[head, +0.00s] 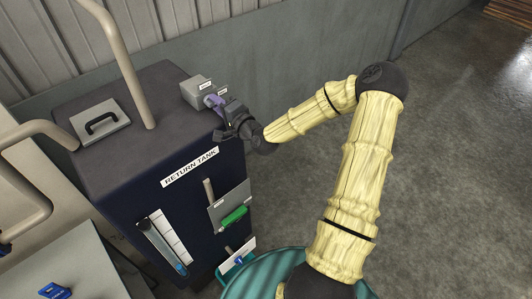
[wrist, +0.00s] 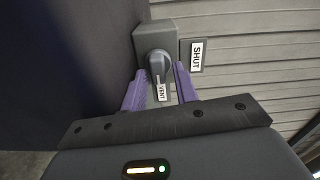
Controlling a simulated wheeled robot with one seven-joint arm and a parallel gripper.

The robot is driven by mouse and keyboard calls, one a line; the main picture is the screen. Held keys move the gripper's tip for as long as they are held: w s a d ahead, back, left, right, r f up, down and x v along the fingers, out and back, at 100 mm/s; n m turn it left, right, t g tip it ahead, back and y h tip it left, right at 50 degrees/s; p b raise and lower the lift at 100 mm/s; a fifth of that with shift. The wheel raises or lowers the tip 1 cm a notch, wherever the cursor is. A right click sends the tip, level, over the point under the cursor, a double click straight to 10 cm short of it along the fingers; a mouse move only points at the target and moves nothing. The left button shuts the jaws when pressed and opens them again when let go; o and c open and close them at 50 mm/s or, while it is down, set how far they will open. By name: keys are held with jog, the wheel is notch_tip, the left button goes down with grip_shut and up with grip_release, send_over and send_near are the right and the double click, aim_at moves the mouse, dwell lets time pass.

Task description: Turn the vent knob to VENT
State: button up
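The vent knob (wrist: 159,66) is a round dark grey knob on a grey box (head: 197,91) at the back right of the return tank's top. In the wrist view its dark pointer bar points down the picture, toward the VENT label (wrist: 162,92). The SHUT label (wrist: 196,53) is on a plate to the right of the box. My gripper (wrist: 159,80) has its purple fingers apart, one on each side of the knob, with narrow gaps showing. In the head view my gripper (head: 212,101) is right at the box and hides most of the knob.
The dark return tank (head: 150,192) carries a hatch with a black handle (head: 101,122) and a beige pipe (head: 130,70) on top. A green handle (head: 233,216) and a sight gauge (head: 163,243) are on its front. A wall stands close behind. Open floor lies at right.

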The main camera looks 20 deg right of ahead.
jog(key=n, duration=0.4)
jog(key=shift+d+n, duration=0.2)
jog(key=shift+n, duration=0.1)
jog(key=n, duration=0.2)
jog(key=n+p, duration=0.1)
jog(key=n, duration=0.1)
jog(key=shift+a+r, duration=0.1)
jog(key=shift+r, duration=0.1)
jog(key=n, duration=0.1)
jog(key=n+p, duration=0.1)
jog(key=n, duration=0.1)
jog(key=shift+a+r+n, duration=0.2)
jog(key=shift+n, duration=0.1)
jog(key=n+p, duration=0.2)
jog(key=n, duration=0.2)
jog(key=shift+a+p, duration=0.15)
jog(key=shift+p, duration=0.25)
jog(key=v, duration=1.2)
jog(key=shift+r, duration=0.25)
jog(key=shift+d+p, duration=0.3)
jog(key=shift+p, duration=0.2)
